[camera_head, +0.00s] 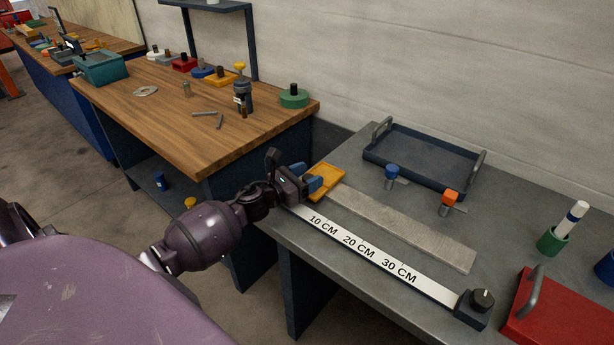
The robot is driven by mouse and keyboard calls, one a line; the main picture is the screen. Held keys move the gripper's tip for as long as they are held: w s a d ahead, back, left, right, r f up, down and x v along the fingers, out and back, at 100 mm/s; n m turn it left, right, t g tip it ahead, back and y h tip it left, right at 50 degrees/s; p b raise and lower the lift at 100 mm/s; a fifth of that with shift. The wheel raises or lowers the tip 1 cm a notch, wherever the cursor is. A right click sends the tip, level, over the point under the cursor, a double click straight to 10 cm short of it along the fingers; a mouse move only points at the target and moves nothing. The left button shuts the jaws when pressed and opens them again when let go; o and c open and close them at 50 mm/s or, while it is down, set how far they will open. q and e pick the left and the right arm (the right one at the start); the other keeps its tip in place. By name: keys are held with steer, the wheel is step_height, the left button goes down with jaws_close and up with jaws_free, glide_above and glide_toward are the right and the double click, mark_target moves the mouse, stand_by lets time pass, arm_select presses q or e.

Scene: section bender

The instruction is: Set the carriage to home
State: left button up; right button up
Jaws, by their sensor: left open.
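The carriage, a yellow block (329,176), sits at the far left end of the grey bar (400,227), beyond the 10 CM mark of the white scale (358,246). My left gripper (312,184) is at the left end of the scale, right beside the yellow block, and hides part of it. Its fingers are apart. I cannot tell whether they touch the block. A black knob (483,299) stands at the right end of the scale. My right gripper is not in view.
A dark tray (425,160) with handles lies behind the bar. Blue (391,175) and orange (450,199) clamps stand between them. A red box (565,310) and a green holder (552,241) are at right. A wooden bench (170,115) with small items stands at back left.

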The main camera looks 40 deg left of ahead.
arm_select(q)
steer(key=shift+s, duration=0.15)
steer(key=v, duration=0.9)
steer(key=shift+s+f, duration=0.1)
steer(key=shift+s, duration=0.05)
steer(key=shift+s+a, duration=0.2)
steer(key=shift+s, duration=0.4)
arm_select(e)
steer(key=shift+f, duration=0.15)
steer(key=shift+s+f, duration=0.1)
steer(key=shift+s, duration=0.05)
